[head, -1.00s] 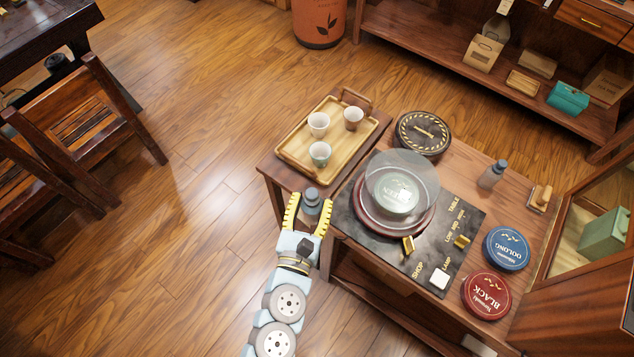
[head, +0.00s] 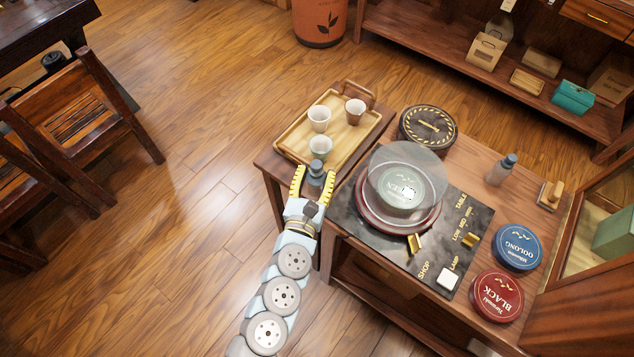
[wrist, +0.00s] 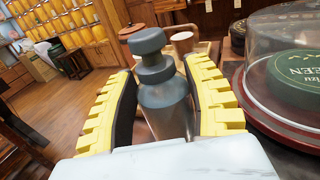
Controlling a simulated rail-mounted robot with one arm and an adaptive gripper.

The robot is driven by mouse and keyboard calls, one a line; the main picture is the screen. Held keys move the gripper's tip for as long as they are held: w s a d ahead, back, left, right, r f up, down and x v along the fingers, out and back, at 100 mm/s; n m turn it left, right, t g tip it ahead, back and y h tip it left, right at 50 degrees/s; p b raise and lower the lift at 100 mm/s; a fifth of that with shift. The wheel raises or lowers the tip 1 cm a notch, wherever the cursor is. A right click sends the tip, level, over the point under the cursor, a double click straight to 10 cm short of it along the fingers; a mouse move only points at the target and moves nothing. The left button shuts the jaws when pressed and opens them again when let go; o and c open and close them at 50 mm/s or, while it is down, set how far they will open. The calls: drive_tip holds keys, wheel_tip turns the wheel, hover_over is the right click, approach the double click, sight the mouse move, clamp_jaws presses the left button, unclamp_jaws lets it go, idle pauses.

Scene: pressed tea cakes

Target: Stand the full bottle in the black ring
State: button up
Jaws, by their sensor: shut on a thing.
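My gripper (head: 315,171) is shut on a grey bottle (head: 315,181) with a dark cap, held by the left edge of the table, near the tray. In the wrist view the bottle (wrist: 166,108) stands nearly upright between the yellow-ribbed fingers. A second grey bottle (head: 497,173) with a dark cap stands on the table at the right. I cannot tell how full either is. A round black piece with a dashed gold rim (head: 428,126) lies at the back of the table. I cannot make out a plain black ring.
A wooden tray (head: 289,143) with three cups is just beyond my gripper. A clear dome (head: 408,165) covers a green tea cake on a dark panel with small gold levers. Blue (head: 517,247) and red (head: 496,296) tins sit at the right. A glass-fronted cabinet borders that side.

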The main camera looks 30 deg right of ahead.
sight(317, 180)
drive_tip(key=shift+w+d+f, duration=0.45)
drive_tip(key=shift+w+f, duration=0.2)
drive_tip(key=shift+f, duration=0.15)
drive_tip(key=shift+w+f+b, duration=0.2)
drive_tip(key=shift+f+b, duration=0.85)
drive_tip(key=shift+f, duration=0.75)
drive_tip(key=shift+f, duration=0.15)
drive_tip(key=o, duration=1.2)
